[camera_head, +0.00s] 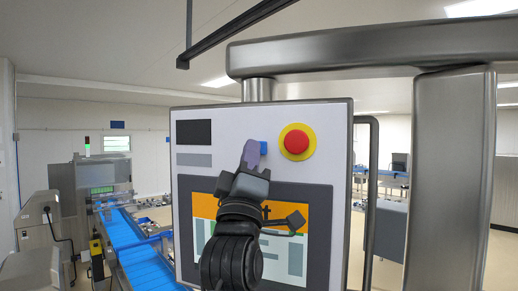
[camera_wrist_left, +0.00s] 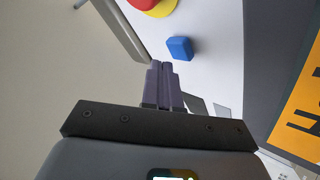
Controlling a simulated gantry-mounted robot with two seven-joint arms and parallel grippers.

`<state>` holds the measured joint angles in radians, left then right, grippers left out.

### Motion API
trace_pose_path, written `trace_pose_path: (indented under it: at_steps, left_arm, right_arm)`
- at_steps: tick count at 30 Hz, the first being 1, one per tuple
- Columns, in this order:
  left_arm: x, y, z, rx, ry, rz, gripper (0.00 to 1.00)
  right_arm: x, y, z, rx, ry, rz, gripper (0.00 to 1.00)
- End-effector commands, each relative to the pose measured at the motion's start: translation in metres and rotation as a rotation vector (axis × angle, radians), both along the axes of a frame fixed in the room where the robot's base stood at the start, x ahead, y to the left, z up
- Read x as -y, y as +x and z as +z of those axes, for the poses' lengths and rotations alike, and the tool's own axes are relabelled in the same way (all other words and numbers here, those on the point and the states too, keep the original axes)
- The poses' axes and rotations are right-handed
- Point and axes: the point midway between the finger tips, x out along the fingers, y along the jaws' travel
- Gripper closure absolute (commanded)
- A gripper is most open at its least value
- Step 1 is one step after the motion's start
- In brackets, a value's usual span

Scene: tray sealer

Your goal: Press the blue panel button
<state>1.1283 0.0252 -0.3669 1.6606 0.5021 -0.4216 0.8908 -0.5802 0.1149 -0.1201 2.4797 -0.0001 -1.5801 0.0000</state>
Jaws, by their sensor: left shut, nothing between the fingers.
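The blue panel button (camera_head: 263,148) is a small blue block on the white control panel (camera_head: 229,122), just left of the red emergency stop. My left gripper (camera_head: 251,150) is in front of the panel, its fingertips just left of the button and covering part of it. In the left wrist view the blue button (camera_wrist_left: 180,48) stands out from the panel, beyond and slightly right of the shut fingertips (camera_wrist_left: 161,66). A gap shows between them there. The fingers are together and empty. My right gripper is in neither view.
The red emergency stop (camera_head: 296,142) on its yellow ring is close to the right of the button. A screen (camera_head: 310,215) fills the lower panel, partly behind my arm. A steel post (camera_head: 453,180) stands at the right. A blue conveyor (camera_head: 140,245) runs at the left.

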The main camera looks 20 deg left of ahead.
Motion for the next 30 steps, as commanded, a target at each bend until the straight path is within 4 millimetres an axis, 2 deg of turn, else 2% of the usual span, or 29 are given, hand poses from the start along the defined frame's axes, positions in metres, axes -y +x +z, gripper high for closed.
trace_pose_path:
  at_steps: [18, 30]
  left_arm:
    - [0.0000, 0.0003, -0.0001, 0.000, 0.000, 0.000, 1.00]
    - [0.0002, 0.0085, 0.0003, 0.001, -0.001, 0.001, 1.00]
  right_arm:
    - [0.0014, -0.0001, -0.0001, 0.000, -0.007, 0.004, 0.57]
    - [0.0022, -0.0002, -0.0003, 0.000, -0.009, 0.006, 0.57]
